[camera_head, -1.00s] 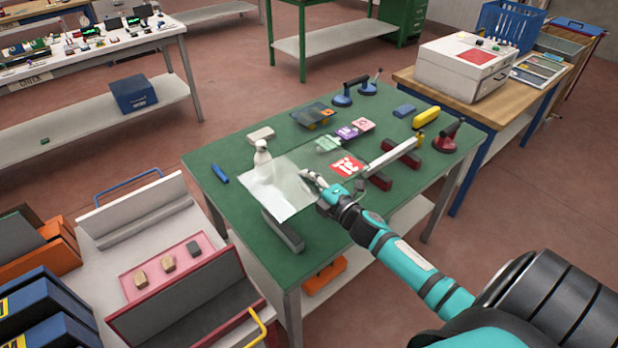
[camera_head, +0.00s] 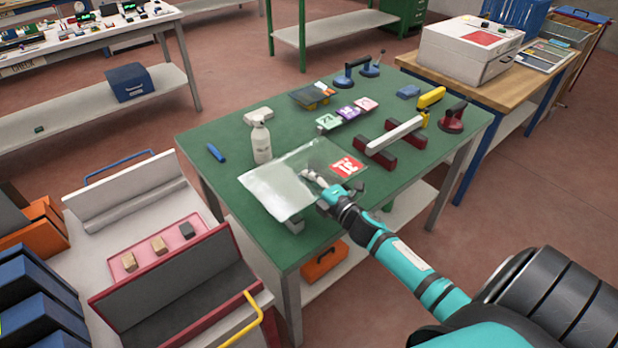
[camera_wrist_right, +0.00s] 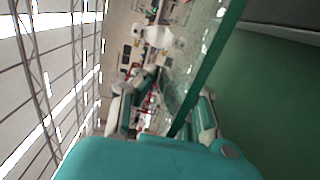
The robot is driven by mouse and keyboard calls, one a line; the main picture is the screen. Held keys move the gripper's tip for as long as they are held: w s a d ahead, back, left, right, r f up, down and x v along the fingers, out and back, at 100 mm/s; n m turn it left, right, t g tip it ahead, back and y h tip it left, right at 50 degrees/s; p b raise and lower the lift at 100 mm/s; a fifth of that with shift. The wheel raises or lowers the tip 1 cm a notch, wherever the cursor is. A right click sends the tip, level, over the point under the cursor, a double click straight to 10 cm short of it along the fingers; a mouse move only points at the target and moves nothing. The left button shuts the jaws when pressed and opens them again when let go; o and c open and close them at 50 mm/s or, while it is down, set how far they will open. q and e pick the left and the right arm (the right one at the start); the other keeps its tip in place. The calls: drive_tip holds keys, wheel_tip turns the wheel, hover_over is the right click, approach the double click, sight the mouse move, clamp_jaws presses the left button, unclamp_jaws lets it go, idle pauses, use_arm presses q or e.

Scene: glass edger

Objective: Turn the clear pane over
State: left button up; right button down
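The clear pane (camera_head: 272,190) is at the near left part of the green table in the head view, whitish on its left and see-through on its right. A red label (camera_head: 347,166) shows at its right end. My right gripper (camera_head: 322,184) is at the pane's near edge, one finger over the glass, and looks shut on it. In the right wrist view the pane's green edge (camera_wrist_right: 213,62) runs up from between the fingers. I cannot tell how far the pane is off the table. My left gripper is not in view.
A grey bar (camera_head: 293,227) is mostly hidden under the pane. A spray bottle (camera_head: 261,142) stands close behind it. Dark red supports with a pale bar (camera_head: 396,137), suction lifters (camera_head: 452,117) and small cards (camera_head: 347,112) lie farther back. A cart with a pink tray (camera_head: 125,262) stands left.

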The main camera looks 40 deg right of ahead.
drive_tip(key=shift+f+b, duration=1.9)
drive_tip(key=shift+f, duration=0.5)
drive_tip(key=shift+f+b, duration=0.35)
drive_tip(key=shift+f, duration=0.05)
drive_tip(key=c, duration=1.4)
unclamp_jaws()
drive_tip(key=shift+s+f, duration=0.1)
drive_tip(key=shift+f, duration=0.1)
drive_tip(key=s, duration=1.2)
drive_tip(key=shift+d+r, duration=0.3)
drive_tip(key=shift+r, duration=0.1)
drive_tip(key=shift+f, duration=0.1)
